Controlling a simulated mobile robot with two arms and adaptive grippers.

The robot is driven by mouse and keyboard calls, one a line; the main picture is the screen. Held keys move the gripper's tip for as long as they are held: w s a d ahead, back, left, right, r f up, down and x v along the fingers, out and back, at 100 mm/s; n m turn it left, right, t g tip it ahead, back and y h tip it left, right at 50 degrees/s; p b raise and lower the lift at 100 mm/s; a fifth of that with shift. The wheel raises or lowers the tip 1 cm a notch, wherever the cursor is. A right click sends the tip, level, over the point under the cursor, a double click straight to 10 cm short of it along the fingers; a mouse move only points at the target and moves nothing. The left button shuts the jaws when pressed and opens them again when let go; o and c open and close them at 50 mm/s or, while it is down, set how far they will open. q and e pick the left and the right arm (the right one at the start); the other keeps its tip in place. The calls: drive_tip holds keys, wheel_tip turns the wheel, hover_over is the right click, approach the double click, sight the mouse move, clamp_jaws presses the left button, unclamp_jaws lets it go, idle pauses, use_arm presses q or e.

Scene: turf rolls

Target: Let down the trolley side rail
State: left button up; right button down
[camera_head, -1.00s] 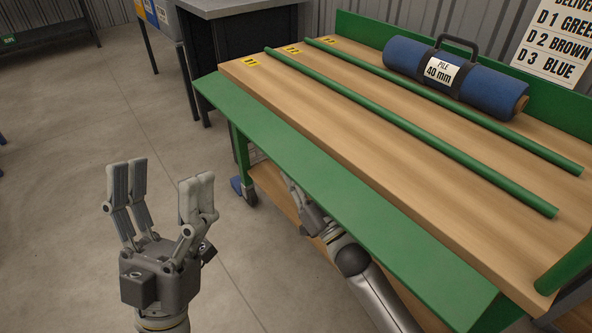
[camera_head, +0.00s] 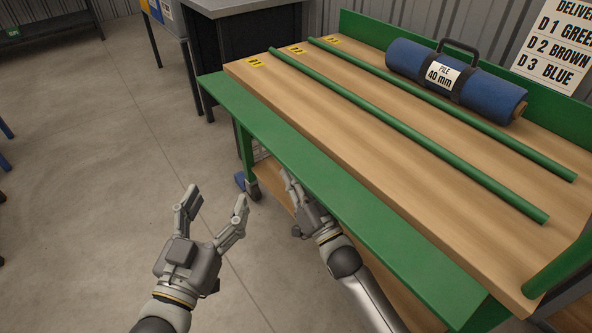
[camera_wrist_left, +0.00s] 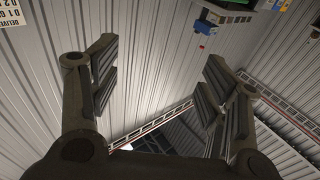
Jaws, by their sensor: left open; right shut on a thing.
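The trolley's side rail (camera_head: 330,190) is a long flat green panel along the near edge of the wooden deck (camera_head: 380,160). It sticks outward from the deck edge, tilted. My right gripper (camera_head: 291,181) is at the rail's outer lower edge and shut on it. The rail partly hides its fingers, so the exact grip is unclear. My left gripper (camera_head: 217,196) is open and empty over the floor, left of the rail and apart from it. Its two spread fingers also show in the left wrist view (camera_wrist_left: 160,90), with nothing between them.
A blue turf roll (camera_head: 415,75) labelled "PILE 40 mm" lies on the far part of the deck. Two green bars (camera_head: 400,135) run lengthwise along the deck. A grey-topped bench (camera_head: 240,6) stands behind. The floor (camera_head: 90,150) at left is clear.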

drive_tip(key=shift+a+r, duration=0.1)
drive_tip(key=shift+r, duration=0.05)
use_arm(q)
wheel_tip(320, 180, down, 2)
drive_tip(key=shift+a+f+g+y, duration=0.15)
drive_tip(key=shift+g+y, duration=0.15)
drive_tip(key=shift+g, duration=0.3)
use_arm(e)
drive_tip(key=c, duration=1.8)
unclamp_jaws()
drive_tip(key=shift+s, duration=0.1)
drive_tip(key=shift+o, duration=0.2)
drive_tip(key=v, duration=1.2)
